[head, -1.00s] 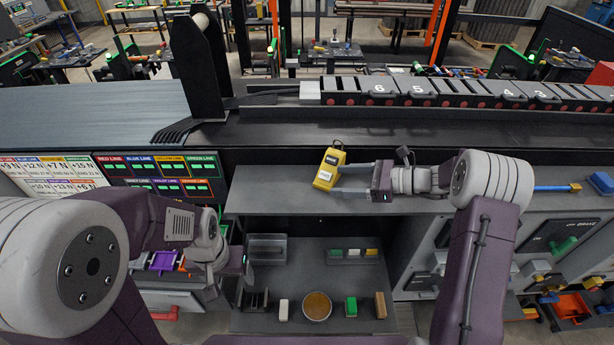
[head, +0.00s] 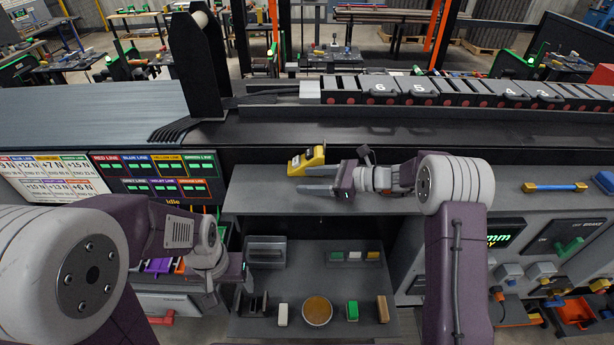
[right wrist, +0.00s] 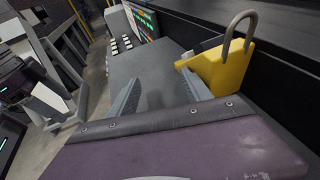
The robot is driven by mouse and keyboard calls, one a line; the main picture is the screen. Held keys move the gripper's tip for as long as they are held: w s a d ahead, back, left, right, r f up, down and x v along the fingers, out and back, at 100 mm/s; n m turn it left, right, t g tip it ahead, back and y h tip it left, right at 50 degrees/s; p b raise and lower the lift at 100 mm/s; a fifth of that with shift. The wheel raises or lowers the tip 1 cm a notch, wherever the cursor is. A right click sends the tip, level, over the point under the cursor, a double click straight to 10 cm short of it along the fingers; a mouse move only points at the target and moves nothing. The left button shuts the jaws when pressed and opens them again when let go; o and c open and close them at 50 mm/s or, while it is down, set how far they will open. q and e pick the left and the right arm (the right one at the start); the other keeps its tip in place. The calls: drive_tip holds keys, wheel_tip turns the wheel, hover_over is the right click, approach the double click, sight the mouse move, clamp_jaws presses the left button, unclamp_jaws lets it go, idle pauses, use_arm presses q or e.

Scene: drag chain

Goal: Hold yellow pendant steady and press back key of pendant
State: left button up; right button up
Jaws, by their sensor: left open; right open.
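The yellow pendant (head: 307,162) sits on the grey shelf near its back edge, looking low and laid over. A dark patch shows on it; I cannot make out its back key. In the right wrist view the yellow pendant (right wrist: 228,70) shows a grey loop handle on top. My right gripper (head: 314,181) is open and empty, its fingers pointing left just in front of the pendant. The pendant is outside the jaws, beside the far finger; I cannot tell whether they touch. My left gripper (head: 243,272) is low at the left of the shelf unit, away from the pendant.
A dark wall and conveyor ledge rise behind the shelf (head: 260,200). The shelf is clear left of the pendant. Below, a lower deck holds a round brown-topped dish (head: 317,311) and several small blocks. A blue bar with yellow ends (head: 555,187) lies far right.

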drive_tip(key=shift+w+f, duration=0.2)
drive_tip(key=shift+w, duration=0.15)
clamp_jaws()
drive_tip(key=shift+o, duration=2.3)
unclamp_jaws()
drive_tip(key=shift+s+r, duration=0.15)
drive_tip(key=shift+s, duration=0.1)
drive_tip(key=shift+s+r, duration=0.1)
